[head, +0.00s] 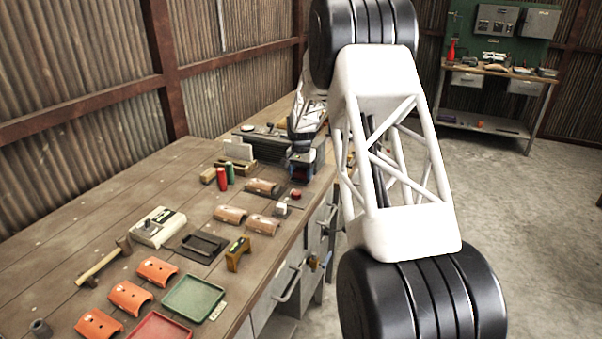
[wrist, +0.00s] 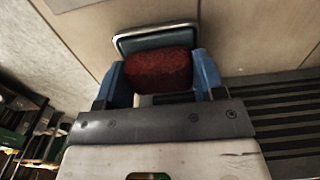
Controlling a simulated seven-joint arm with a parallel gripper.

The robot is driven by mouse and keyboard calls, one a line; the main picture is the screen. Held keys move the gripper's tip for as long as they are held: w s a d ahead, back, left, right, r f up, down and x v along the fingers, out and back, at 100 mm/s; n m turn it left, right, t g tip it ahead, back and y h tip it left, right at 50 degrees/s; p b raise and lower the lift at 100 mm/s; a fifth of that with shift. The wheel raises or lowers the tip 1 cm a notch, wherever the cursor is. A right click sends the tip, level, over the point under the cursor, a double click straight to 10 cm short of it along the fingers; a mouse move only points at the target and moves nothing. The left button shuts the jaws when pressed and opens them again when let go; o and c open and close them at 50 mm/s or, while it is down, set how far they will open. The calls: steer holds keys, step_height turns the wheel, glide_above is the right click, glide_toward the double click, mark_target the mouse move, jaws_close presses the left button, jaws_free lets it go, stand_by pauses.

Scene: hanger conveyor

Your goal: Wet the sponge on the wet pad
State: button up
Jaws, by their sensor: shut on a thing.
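My gripper (wrist: 163,78) is shut on a dark red, rough-textured sponge (wrist: 160,70), held between its two blue fingers in the wrist view. Just beyond the sponge is a shallow blue-grey tray with a pale rim (wrist: 155,39), which looks like the wet pad. The sponge overlaps its near part in the picture; I cannot tell whether they touch. In the head view my gripper (head: 300,172) is low over the bench's right edge, towards the far end. The sponge and tray are not clear there.
The wooden bench (head: 125,195) carries orange curved pieces (head: 130,297), a green tray (head: 194,298), a hammer (head: 105,262) and a white box (head: 158,227). Red (head: 222,179) and green (head: 230,173) cylinders stand left of my gripper. A dark ribbed surface (wrist: 285,115) lies to the right in the wrist view.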

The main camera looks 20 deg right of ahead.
mark_target(301, 171)
steer(key=shift+f, duration=0.1)
steer(key=shift+r, duration=3.55)
steer(key=shift+a+r, duration=0.25)
steer(key=shift+a, duration=0.35)
steer(key=s+a+r+n, duration=0.2)
steer(key=a+r+n, duration=0.1)
steer(key=a, duration=0.6)
steer(key=s+a+r+n, duration=0.2)
steer(key=a+r+n, duration=0.2)
steer(key=a, duration=0.6)
steer(key=shift+a+n, duration=0.15)
steer(key=shift+n, duration=0.85)
